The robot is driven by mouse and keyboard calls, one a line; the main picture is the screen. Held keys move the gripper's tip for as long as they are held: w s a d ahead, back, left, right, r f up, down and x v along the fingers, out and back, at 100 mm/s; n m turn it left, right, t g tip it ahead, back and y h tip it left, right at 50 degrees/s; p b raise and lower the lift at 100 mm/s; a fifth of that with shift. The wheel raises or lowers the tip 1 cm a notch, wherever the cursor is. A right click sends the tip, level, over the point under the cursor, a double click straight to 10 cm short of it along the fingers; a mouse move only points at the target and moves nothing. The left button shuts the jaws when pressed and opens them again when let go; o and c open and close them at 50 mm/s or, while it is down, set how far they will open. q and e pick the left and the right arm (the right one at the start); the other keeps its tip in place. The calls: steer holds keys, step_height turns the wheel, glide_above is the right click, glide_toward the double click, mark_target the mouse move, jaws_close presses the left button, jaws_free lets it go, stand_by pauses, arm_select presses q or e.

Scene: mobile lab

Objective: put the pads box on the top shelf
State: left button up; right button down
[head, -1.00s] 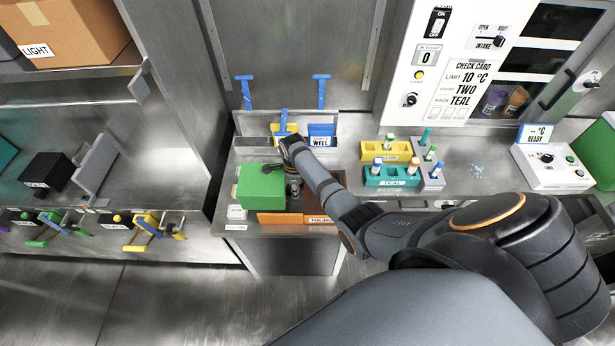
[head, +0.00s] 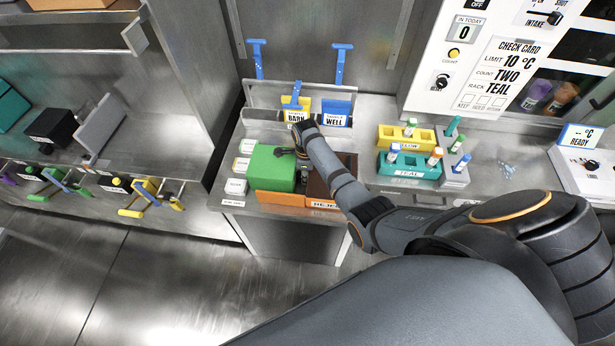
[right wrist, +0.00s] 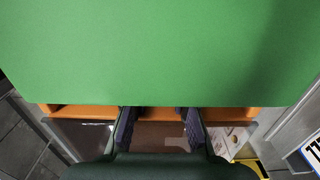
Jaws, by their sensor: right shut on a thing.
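A plain green box (head: 270,168) is at the left end of the counter, over an orange-edged tray (head: 283,199). No lettering shows on it, so I cannot read whether it is the pads box. My right gripper (head: 299,152) is at its right side, shut on it. In the right wrist view the green box (right wrist: 160,55) fills the upper part, and the fingers (right wrist: 158,128) reach under its lower edge, where their tips are hidden. An upper shelf (head: 95,16) shows at the top left, mostly cut off. My left gripper is out of view.
A cardboard box (head: 70,4) is on the upper shelf. A lower shelf holds a black box (head: 52,127) and a grey upright plate (head: 101,124). Yellow and teal tube racks (head: 408,165) stand right of my arm. The floor at left is clear.

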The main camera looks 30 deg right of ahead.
steer(key=shift+a, duration=0.3)
steer(key=c, duration=1.5)
jaws_free()
steer(key=shift+a, duration=0.1)
steer(key=o, duration=0.3)
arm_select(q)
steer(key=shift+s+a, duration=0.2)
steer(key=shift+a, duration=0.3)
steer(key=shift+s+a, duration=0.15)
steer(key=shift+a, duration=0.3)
arm_select(e)
steer(key=shift+o, duration=0.2)
steer(key=shift+d, duration=0.2)
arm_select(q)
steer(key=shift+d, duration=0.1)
